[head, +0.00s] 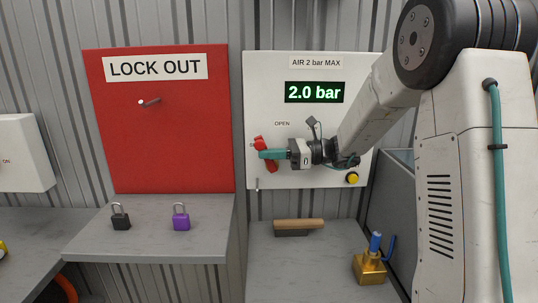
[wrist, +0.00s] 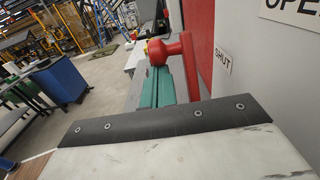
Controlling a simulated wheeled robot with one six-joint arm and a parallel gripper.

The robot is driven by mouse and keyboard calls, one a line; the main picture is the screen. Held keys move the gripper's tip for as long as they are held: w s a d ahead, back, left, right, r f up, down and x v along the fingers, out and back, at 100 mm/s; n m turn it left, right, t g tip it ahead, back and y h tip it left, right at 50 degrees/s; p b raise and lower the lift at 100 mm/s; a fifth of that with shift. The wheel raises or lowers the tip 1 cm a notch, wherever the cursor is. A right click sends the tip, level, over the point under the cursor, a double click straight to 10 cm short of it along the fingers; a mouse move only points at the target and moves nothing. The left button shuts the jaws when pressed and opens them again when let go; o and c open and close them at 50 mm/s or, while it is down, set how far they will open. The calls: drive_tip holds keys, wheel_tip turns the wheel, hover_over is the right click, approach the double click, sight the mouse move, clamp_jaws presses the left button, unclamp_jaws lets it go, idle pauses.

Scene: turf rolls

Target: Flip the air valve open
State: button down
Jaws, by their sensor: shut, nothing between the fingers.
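The red air valve handle (head: 271,166) is on the white air panel (head: 310,185), below the OPEN label (head: 282,124). It tilts, its upper end to the left, and is partly hidden by my gripper. My gripper (head: 262,154) reaches in from the right, teal fingers shut and empty across the handle. In the wrist view the red handle (wrist: 185,50) has a round knob beside my teal fingertips (wrist: 157,72), close to the SHUT label (wrist: 222,62). I cannot tell whether the fingers touch it. The display (head: 314,92) reads 2.0 bar.
A red LOCK OUT board (head: 165,150) hangs left of the panel. Black (head: 121,222) and purple (head: 181,220) padlocks stand on the shelf (head: 150,245) below it. A yellow knob (head: 352,178), a wooden-handled tool (head: 298,225) and a brass fitting (head: 369,268) are lower right.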

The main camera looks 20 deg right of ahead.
drive_tip(key=shift+r, duration=0.1)
idle(0.7)
drive_tip(key=s+r, duration=0.2)
drive_tip(key=s, duration=0.6)
drive_tip(key=s+r, duration=0.2)
drive_tip(key=s, duration=0.6)
drive_tip(key=shift+r, duration=0.4)
drive_tip(key=shift+a, duration=0.1)
